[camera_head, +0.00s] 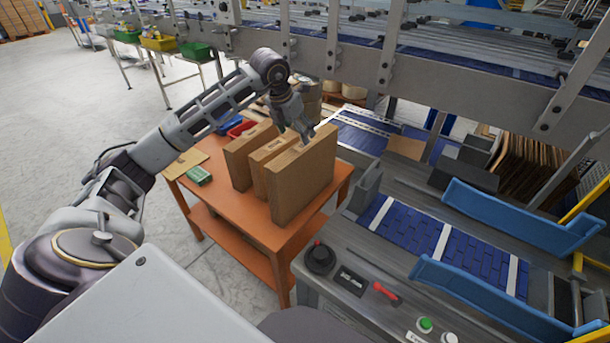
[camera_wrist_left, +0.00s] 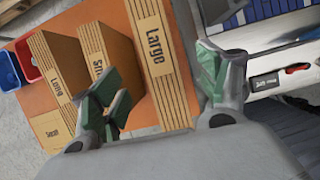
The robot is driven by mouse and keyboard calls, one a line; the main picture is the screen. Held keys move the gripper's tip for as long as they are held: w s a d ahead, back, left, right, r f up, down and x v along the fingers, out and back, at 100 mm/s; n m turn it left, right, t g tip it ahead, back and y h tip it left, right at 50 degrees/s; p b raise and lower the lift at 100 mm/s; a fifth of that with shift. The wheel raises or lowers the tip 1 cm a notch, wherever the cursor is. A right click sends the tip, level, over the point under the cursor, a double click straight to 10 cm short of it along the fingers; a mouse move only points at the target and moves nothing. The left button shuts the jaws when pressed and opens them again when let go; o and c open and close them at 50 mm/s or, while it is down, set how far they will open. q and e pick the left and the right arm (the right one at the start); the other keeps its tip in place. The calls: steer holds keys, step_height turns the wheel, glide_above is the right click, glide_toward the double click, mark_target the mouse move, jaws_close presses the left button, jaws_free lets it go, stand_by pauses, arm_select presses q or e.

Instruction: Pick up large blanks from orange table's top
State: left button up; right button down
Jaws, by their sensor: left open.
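The large blanks (camera_head: 303,182) stand upright as a brown cardboard stack on the orange table's top (camera_head: 270,232), the nearest and rightmost of the standing stacks. In the left wrist view the large blanks (camera_wrist_left: 153,42) show their "Large" print. My left gripper (camera_head: 304,134) is above the top edge of this stack, pointing down. In the left wrist view its green-padded fingers (camera_wrist_left: 163,88) are apart, one on each side of the stack. I cannot tell whether they touch it. My right gripper is not in view.
Two more stacks, marked "Small" (camera_wrist_left: 93,43) and "Long" (camera_wrist_left: 58,65), stand close beside the large one.

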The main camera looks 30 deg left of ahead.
mark_target(303, 146)
arm_select(q)
steer(key=x, duration=0.3)
steer(key=shift+w+f, duration=0.1)
steer(key=shift+f, duration=0.1)
steer(key=shift+w+f, duration=0.25)
steer(key=shift+f, duration=0.2)
steer(key=shift+w+f, duration=0.1)
steer(key=shift+f, duration=0.1)
steer(key=shift+w+f+p, duration=0.5)
steer(key=shift+w+f, duration=0.15)
steer(key=shift+f, duration=0.05)
steer(key=shift+x, duration=0.95)
steer(key=shift+w+f, duration=0.35)
steer(key=shift+f, duration=0.2)
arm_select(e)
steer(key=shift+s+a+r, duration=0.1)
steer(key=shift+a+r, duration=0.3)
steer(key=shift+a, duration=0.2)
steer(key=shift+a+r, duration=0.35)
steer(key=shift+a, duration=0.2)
